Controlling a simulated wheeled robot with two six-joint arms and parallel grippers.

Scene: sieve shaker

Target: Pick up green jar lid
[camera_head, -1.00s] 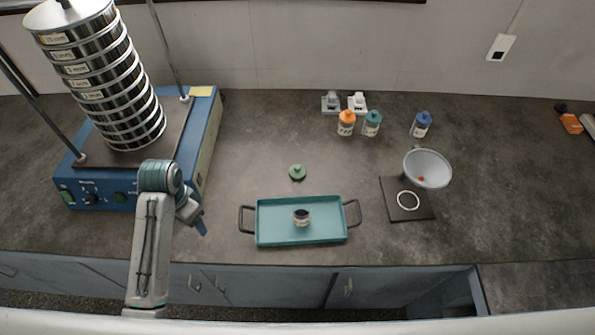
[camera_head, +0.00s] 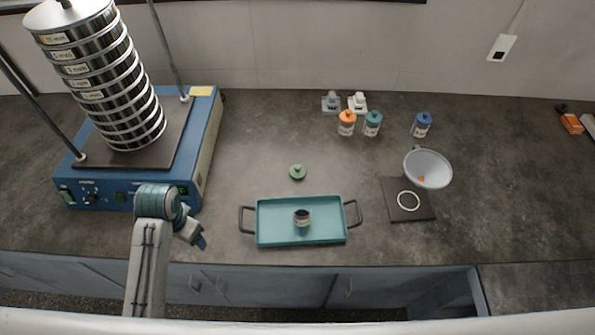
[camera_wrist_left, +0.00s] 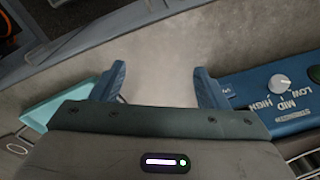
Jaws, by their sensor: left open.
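The green jar lid (camera_head: 297,172) lies on the dark counter behind the teal tray, with a small knob on top. An open jar (camera_head: 302,217) with a dark inside stands in the teal tray (camera_head: 270,236). My left gripper (camera_head: 203,243) is at the counter's front edge, left of the tray and well apart from the lid. In the left wrist view its two blue fingers (camera_wrist_left: 160,85) are spread with nothing between them. The lid is not visible in the left wrist view. My right gripper is not in view.
The blue sieve shaker (camera_head: 205,140) with its tall sieve stack stands at the left. Orange, teal and blue capped bottles (camera_head: 372,125) stand at the back. The counter around the lid is clear.

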